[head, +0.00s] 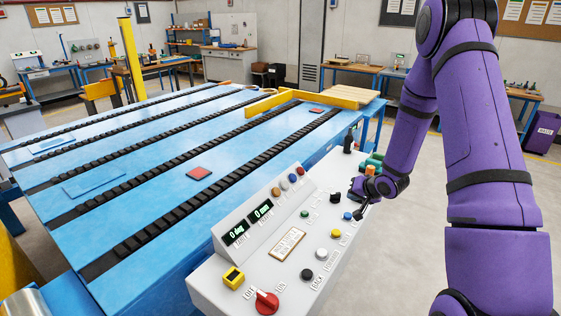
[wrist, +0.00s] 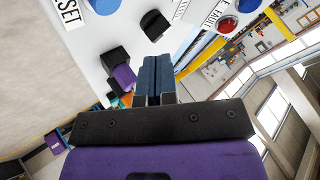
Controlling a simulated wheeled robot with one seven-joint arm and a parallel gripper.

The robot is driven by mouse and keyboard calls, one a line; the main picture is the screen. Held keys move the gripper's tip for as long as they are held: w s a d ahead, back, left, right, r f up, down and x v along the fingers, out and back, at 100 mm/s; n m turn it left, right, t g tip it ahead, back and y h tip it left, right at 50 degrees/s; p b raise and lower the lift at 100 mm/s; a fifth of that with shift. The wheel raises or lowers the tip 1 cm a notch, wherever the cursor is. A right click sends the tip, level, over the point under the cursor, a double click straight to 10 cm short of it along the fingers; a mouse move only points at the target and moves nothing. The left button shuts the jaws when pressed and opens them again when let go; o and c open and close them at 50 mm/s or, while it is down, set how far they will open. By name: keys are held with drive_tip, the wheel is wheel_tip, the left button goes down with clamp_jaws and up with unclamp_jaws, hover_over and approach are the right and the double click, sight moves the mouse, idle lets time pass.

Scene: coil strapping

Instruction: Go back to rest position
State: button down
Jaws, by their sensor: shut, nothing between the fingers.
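My gripper (head: 362,209) is over the right edge of a light grey control console (head: 235,262), close to a small blue button (head: 347,216). In the wrist view my gripper's dark blue fingers (wrist: 156,68) are together with nothing between them. A black selector knob (wrist: 155,25) and a blue button (wrist: 103,5) marked with letters ending in "SET" lie beyond the fingertips. The fingers appear apart from these controls, but the exact gap cannot be told. My purple arm reaches down from the upper right in the head view.
The console carries several coloured buttons, a red rotary switch (head: 266,302) and two displays (head: 248,222). A long blue conveyor table (head: 130,210) with black roller rows stands left of it. Open floor (head: 405,255) lies right of the console. Workbenches line the back.

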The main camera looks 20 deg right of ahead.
drive_tip(key=shift+r, duration=0.15)
drive_tip(key=s+a+r+n+g+h, duration=0.1)
drive_tip(key=s+a+r+h, duration=0.2)
drive_tip(key=r, duration=1)
drive_tip(key=s+a+r+n+g+h, duration=0.15)
drive_tip(key=s+r, duration=0.45)
drive_tip(key=r, duration=0.7)
drive_tip(key=s+a+r+n, duration=0.1)
drive_tip(key=s+a+r, duration=0.2)
drive_tip(key=s, duration=0.5)
drive_tip(key=s+a+r+n+g+y, duration=0.1)
drive_tip(key=s+a+r, duration=0.3)
drive_tip(key=s, duration=0.4)
drive_tip(key=s+a+r+n+y, duration=0.1)
drive_tip(key=s+a+r, duration=0.2)
drive_tip(key=s, duration=0.6)
drive_tip(key=shift+a+r+n, duration=0.25)
drive_tip(key=shift+a+n, duration=0.1)
drive_tip(key=shift+a, duration=0.35)
drive_tip(key=shift+s, duration=0.1)
